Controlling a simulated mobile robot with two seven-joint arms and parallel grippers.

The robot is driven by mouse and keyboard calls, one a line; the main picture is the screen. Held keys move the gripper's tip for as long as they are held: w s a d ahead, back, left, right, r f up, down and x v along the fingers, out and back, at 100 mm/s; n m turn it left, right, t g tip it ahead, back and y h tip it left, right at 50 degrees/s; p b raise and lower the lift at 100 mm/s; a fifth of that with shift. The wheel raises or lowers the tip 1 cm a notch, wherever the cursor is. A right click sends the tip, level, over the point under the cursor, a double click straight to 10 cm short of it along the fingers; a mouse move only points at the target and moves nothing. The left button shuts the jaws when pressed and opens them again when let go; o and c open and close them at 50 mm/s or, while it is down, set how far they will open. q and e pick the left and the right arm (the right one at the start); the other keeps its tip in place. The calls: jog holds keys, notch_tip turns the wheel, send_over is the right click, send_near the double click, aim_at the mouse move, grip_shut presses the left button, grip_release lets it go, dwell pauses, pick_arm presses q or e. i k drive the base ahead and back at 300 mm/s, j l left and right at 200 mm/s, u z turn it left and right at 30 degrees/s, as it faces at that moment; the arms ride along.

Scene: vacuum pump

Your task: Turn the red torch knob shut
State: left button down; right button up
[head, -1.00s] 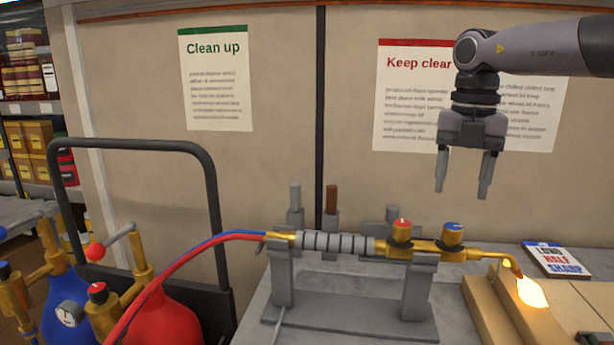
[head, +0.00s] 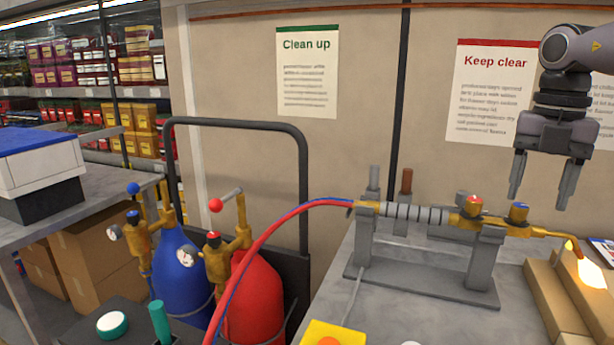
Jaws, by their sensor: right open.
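The torch (head: 426,214) lies level on a grey stand, with a grey ribbed handle and a brass body. A bright flame (head: 591,268) burns at the bent tip at the right. My right gripper (head: 539,196) points down, open and empty. In the picture it is above and to the right of the red knob, apart from the torch. My left gripper is out of view.
The grey stand (head: 425,285) sits on a grey bench. Red and blue hoses run left to a red cylinder (head: 258,290) and a blue cylinder (head: 182,270) on a dark cart (head: 305,180). Tan bricks (head: 560,310) lie under the flame. A wall with posters is behind.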

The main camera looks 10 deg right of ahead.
aim_at(473, 206)
jog(key=k+j, duration=0.8)
jog(key=j, duration=0.25)
